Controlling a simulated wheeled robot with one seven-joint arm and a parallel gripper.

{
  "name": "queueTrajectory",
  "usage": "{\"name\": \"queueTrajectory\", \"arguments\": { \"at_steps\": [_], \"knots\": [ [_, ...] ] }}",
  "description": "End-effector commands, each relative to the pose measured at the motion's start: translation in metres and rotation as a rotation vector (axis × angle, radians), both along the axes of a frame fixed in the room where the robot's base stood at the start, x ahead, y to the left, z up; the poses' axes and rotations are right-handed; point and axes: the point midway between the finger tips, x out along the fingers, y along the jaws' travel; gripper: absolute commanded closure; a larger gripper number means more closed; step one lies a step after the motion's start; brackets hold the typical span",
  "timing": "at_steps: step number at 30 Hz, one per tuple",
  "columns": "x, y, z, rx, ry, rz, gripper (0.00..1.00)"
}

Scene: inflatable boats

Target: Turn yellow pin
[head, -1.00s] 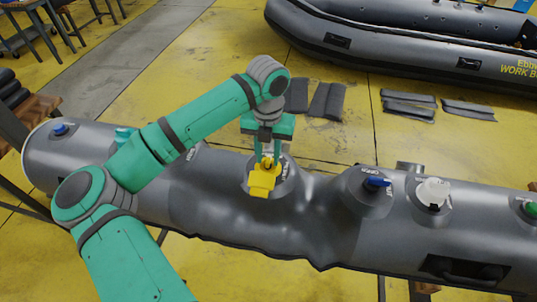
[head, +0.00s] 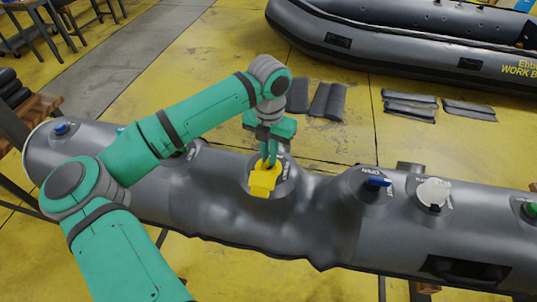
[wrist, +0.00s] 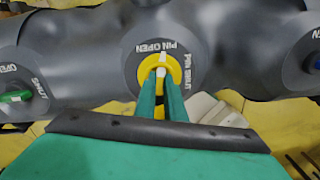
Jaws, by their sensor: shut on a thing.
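The yellow pin (head: 262,186) sits on a round grey patch on the slumped grey inflatable tube (head: 215,190). In the wrist view its round yellow body (wrist: 144,70) shows around my fingertips. The patch reads PIN OPEN and PIN SHUT, and a white mark at the fingertips lies between the two labels. My gripper (head: 268,164) comes down from above and is shut on the pin. The fingers (wrist: 161,77) hide the pin's middle in the wrist view.
A blue valve (head: 377,182), a white valve (head: 434,191) and a green valve (head: 530,209) sit along the tube to the right. Another blue valve (head: 61,128) is at its left end. A grey boat (head: 400,40) lies behind.

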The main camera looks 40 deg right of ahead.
Motion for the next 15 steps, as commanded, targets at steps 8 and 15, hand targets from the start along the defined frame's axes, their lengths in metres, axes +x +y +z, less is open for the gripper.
{"name": "queueTrajectory", "arguments": {
  "at_steps": [8,15],
  "knots": [
    [0.0013,0.0005,0.0013,0.005,-0.006,-0.26,1.0],
    [0.0006,0.0002,0.0012,0.003,-0.006,-0.488,1.0]
  ]
}}
